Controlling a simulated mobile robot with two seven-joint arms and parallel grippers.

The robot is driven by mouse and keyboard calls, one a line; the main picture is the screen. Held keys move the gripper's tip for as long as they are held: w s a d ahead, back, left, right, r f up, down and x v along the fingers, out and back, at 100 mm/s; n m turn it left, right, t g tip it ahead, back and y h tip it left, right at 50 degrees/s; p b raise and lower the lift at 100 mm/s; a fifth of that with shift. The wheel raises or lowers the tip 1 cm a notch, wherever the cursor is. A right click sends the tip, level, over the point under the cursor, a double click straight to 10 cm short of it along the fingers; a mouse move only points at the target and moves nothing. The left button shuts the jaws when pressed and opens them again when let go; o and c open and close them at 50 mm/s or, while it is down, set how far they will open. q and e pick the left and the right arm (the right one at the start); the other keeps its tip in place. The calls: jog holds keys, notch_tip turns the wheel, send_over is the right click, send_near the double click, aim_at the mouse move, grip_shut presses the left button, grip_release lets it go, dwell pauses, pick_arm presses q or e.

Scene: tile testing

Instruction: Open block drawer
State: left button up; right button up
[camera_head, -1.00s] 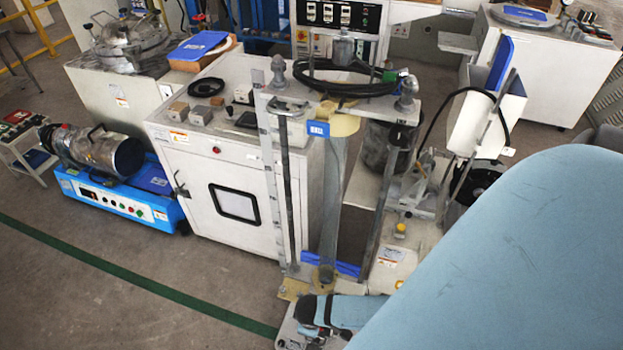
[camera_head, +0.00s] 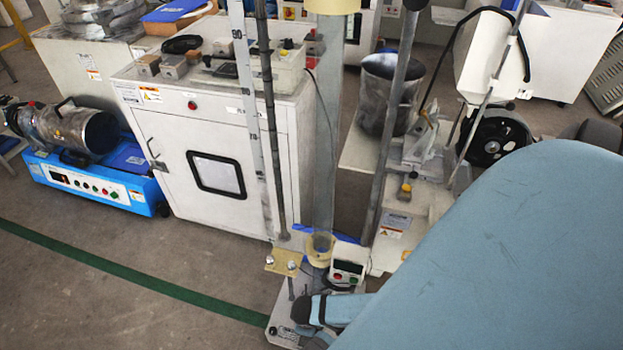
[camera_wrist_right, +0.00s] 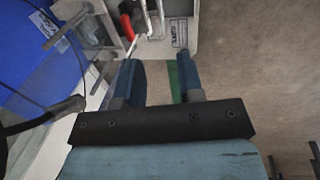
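No block drawer can be made out for certain. A white cabinet (camera_head: 245,130) stands left of centre in the head view. Its front door with a dark-framed window (camera_head: 216,174) is shut. Small blocks (camera_head: 173,68) lie on its top at the back left. In the right wrist view, my right gripper (camera_wrist_right: 160,75) is open, its two blue fingers apart with nothing between them. A white surface with a red part (camera_wrist_right: 127,25) lies beyond the fingertips. My left gripper is in neither view. My blue arm covers the lower right of the head view.
A tall stand with a clear tube (camera_head: 326,150) and metal rods rises before the cabinet. A blue machine (camera_head: 95,185) with a metal drum sits at left. A metal bucket (camera_head: 388,95) stands right of the tube. Floor with a green stripe (camera_head: 130,270) is clear at front left.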

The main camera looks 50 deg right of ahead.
jog(key=f+b, duration=0.2)
jog(key=f, duration=0.1)
jog(key=d+f+b, duration=0.1)
jog(key=f, duration=0.3)
jog(key=f+b, duration=0.2)
jog(key=f, duration=0.2)
jog(key=shift+w+d+b, duration=0.3)
jog(key=shift+w+d, duration=0.05)
jog(key=shift+w, duration=0.05)
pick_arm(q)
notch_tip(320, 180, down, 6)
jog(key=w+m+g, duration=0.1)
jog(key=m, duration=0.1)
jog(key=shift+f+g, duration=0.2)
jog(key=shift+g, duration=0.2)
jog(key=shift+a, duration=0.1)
pick_arm(e)
grip_shut()
